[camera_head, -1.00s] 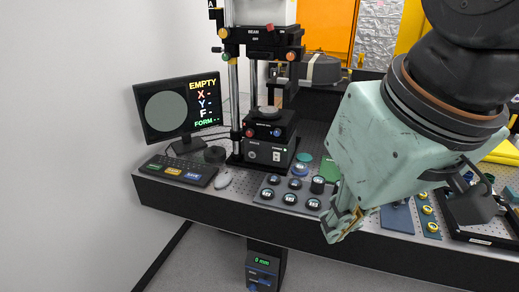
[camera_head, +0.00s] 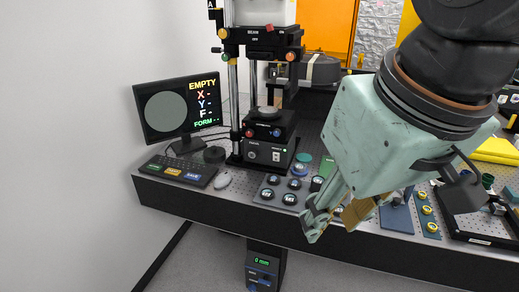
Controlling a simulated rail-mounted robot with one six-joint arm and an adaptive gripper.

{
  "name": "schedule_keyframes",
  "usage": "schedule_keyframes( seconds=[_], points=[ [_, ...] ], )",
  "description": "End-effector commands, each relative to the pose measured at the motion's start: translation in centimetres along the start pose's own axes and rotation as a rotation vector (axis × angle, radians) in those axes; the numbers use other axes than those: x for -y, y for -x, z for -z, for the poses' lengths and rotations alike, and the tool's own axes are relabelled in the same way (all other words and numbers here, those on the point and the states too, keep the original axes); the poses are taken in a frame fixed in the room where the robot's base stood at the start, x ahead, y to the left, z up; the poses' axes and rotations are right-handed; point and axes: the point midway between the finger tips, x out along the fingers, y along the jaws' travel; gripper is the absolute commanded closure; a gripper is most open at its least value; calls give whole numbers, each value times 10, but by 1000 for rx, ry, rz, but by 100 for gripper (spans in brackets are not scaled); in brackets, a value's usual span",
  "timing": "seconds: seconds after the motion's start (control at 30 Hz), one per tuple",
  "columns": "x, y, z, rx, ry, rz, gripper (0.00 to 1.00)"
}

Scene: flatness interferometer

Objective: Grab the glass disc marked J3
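A grey holder plate (camera_head: 279,204) on the bench carries several round discs in dark mounts with pale labels. Discs show at the back left (camera_head: 273,180), back middle (camera_head: 294,184), front left (camera_head: 267,194) and front middle (camera_head: 290,199). The labels are too small to read, so I cannot tell which one is J3. My gripper (camera_head: 334,219) is in front of the right end of the plate, nearer the camera, and hides part of it. Its fingers look apart, with nothing seen between them. A taller dark piece (camera_head: 316,184) stands at the plate's back right, partly covered.
A blue pad (camera_head: 396,217) and a strip of yellow rings (camera_head: 427,213) lie right.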

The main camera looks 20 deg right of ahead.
Motion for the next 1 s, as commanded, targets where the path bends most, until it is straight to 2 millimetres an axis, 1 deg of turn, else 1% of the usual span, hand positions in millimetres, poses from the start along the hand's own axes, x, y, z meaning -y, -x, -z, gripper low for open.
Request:
schedule_keyframes(
  seconds=[0.17,0.53,1.0],
  points=[
    [-3,0,22,5,-14,-5,68],
    [-15,-8,88,12,-58,-21,68],
    [-36,-31,169,22,-112,-40,68]
  ],
)
